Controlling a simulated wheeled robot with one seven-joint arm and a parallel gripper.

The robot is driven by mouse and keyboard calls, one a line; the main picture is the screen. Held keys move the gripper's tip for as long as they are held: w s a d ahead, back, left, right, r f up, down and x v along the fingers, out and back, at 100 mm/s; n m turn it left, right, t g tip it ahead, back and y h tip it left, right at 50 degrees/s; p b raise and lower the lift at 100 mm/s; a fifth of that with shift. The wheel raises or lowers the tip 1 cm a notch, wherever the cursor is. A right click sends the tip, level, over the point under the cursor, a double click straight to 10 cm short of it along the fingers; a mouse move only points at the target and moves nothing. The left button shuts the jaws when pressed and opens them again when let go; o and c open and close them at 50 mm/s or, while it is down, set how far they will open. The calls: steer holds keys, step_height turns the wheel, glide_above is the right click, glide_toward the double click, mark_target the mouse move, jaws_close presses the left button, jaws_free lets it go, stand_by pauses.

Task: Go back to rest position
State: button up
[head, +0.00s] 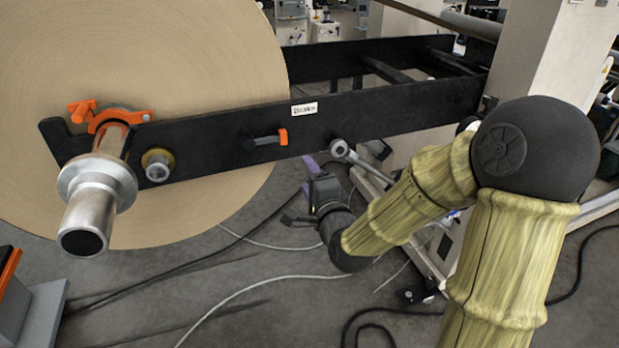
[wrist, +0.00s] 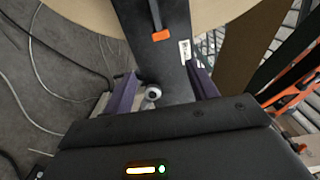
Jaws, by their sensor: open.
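My gripper (head: 308,176) is open beside the black frame arm, low and in front of it in the head view. Its two purple fingers stand apart in the wrist view (wrist: 161,75). Nothing is held between them. A silver ring-ended metal part (head: 340,149) lies just right of my gripper in the head view. In the wrist view it shows between the fingers (wrist: 152,93), and I cannot tell how far beyond them it is. My arm bends down from the right at a black elbow.
A large kraft paper roll (head: 130,50) fills the left, on a silver shaft (head: 95,200) with an orange clamp (head: 110,118). The black frame arm (head: 370,118) carries a brake lever with an orange tip (head: 283,137) and a label (head: 304,108). Cables cross the grey floor (head: 240,290).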

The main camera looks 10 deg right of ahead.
steer(key=s+d+f+n+g+h, duration=0.2)
steer(key=s+f+n+g, duration=0.3)
steer(key=f+n+g, duration=0.4)
steer(key=s+d+f+n+g+h, duration=0.1)
steer(key=s+d+f+n+g, duration=0.15)
steer(key=s, duration=0.45)
steer(key=s+d+f+n+g+h, duration=0.1)
steer(key=s+d+f+n+g, duration=0.2)
steer(key=s, duration=0.4)
step_height(320, 180, up, 26)
steer(key=d+p, duration=0.1)
steer(key=p, duration=2.4)
steer(key=shift+s+f+n, duration=0.15)
steer(key=shift+s+n, duration=0.05)
steer(key=shift+n, duration=0.25)
steer(key=shift+d, duration=0.1)
